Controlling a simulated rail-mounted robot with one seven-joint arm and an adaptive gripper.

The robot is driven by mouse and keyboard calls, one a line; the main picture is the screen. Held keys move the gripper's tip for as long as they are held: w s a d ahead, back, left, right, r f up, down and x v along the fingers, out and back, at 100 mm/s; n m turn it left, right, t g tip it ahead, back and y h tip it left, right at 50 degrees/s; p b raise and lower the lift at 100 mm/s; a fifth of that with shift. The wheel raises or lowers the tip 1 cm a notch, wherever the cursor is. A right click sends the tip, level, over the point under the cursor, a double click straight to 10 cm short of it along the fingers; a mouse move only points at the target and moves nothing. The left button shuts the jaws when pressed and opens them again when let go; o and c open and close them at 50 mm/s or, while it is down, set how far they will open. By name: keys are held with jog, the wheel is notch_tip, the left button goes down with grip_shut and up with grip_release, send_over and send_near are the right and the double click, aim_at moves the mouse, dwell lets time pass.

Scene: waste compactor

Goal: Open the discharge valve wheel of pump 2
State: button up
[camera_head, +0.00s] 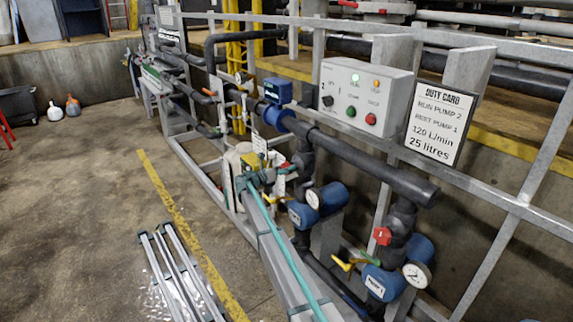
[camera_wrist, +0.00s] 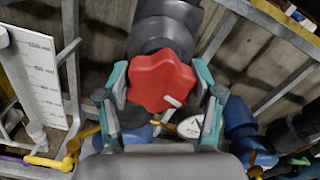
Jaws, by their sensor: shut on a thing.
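A red lobed valve wheel (camera_wrist: 160,82) with a short white mark fills the middle of the wrist view, on a dark vertical pipe. My gripper (camera_wrist: 163,90) has its teal fingers on both sides of this wheel, shut on it. In the head view my gripper (camera_head: 282,173) is at the left pump's riser, where little of the wheel shows. Below it is the left blue pump (camera_head: 302,215) with a round gauge (camera_head: 313,198). The pump label is too small to read with certainty. A second red wheel (camera_head: 382,236) stands free above the right blue pump (camera_head: 383,281).
A duty card (camera_head: 437,122) reads run pump 2, rest pump 1, 120 L/min, 25 litres. A control box (camera_head: 366,95) sits left of it. Yellow-handled valves (camera_head: 349,264) and grey rails surround the pumps. Metal profiles (camera_head: 177,272) lie on the otherwise open floor at left.

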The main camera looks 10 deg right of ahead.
jog(key=shift+n+p, duration=1.7)
jog(key=shift+n, duration=0.5)
jog(key=o, duration=1.1)
jog(key=shift+o, duration=0.2)
jog(key=v, duration=1.2)
